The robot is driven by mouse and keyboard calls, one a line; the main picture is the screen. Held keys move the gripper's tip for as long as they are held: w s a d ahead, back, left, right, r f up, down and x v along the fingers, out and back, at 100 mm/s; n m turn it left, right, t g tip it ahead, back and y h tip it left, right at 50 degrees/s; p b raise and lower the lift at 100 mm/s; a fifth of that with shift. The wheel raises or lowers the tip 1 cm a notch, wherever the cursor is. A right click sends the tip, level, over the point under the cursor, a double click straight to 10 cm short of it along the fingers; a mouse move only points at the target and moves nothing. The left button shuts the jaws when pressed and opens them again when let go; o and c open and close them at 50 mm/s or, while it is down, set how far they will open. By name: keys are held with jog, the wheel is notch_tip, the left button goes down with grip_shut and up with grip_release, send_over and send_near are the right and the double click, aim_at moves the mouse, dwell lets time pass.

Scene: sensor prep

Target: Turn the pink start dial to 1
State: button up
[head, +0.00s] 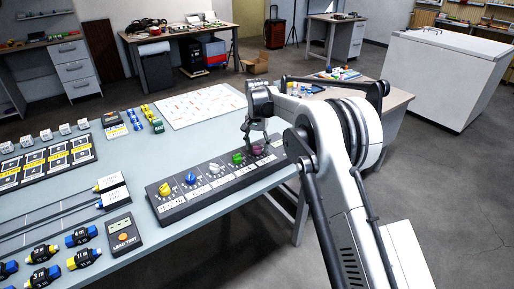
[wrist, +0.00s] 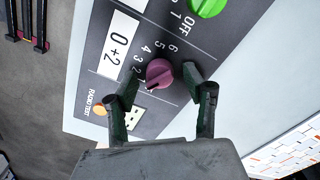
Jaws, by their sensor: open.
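The pink dial (wrist: 159,72) sits on the dark control panel (wrist: 115,88), with printed numbers in an arc around its upper and left sides in the wrist view. A small dark mark shows on its lower-left edge; I cannot tell exactly which number it faces. My gripper (wrist: 161,75) is open, with one fingertip on each side of the dial and a visible gap to both. In the head view the pink dial (head: 257,150) is at the right end of the panel, partly hidden behind my gripper (head: 254,137).
A green dial (head: 238,158) is beside the pink one, then white, blue and yellow dials (head: 165,188) to the left. A label "0+2" (wrist: 118,44) and a "RADIO TEST" marking (wrist: 100,109) are near the dial. A lead test box (head: 123,233) stands left of the panel.

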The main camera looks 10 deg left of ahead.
notch_tip(320, 180, up, 11)
jog(key=shift+r, duration=0.2)
dwell(0.3)
jog(key=s+d+r+t, duration=0.2)
jog(key=s+d+r, duration=0.65)
jog(key=d, duration=0.35)
jog(key=s+d+r+t, duration=0.1)
jog(key=s+d+r, duration=0.7)
jog(key=d, duration=0.4)
jog(key=s+d+t, duration=0.2)
jog(key=s+d, duration=0.8)
jog(key=s, duration=0.4)
jog(key=s+d+f+t, duration=0.1)
jog(key=s+d+f, duration=0.1)
jog(key=s+f, duration=0.2)
jog(key=s+d+f+t, duration=0.1)
jog(key=s+d+f, duration=0.2)
jog(key=s, duration=0.7)
notch_tip(320, 180, down, 2)
jog(key=shift+s+d+n, duration=0.3)
jog(key=shift+s+n, duration=0.05)
jog(key=shift+n, duration=0.05)
